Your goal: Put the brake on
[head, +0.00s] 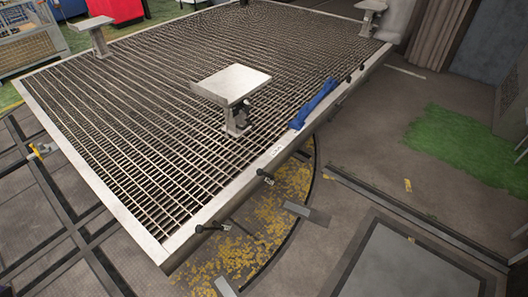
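A large turntable platform with a grated deck and pale metal rim (105,195) fills the middle of the head view. Small dark levers stick out from its near right edge: one lever (265,176) near the middle and another lever (212,228) nearer the front corner. A smaller dark fitting (350,78) shows further back on the same edge. No label tells which of these is the brake, and their settings are too small to tell. Neither gripper is in view.
A rail (420,218) crosses the floor at right. Open floor (365,145) lies beside the platform.

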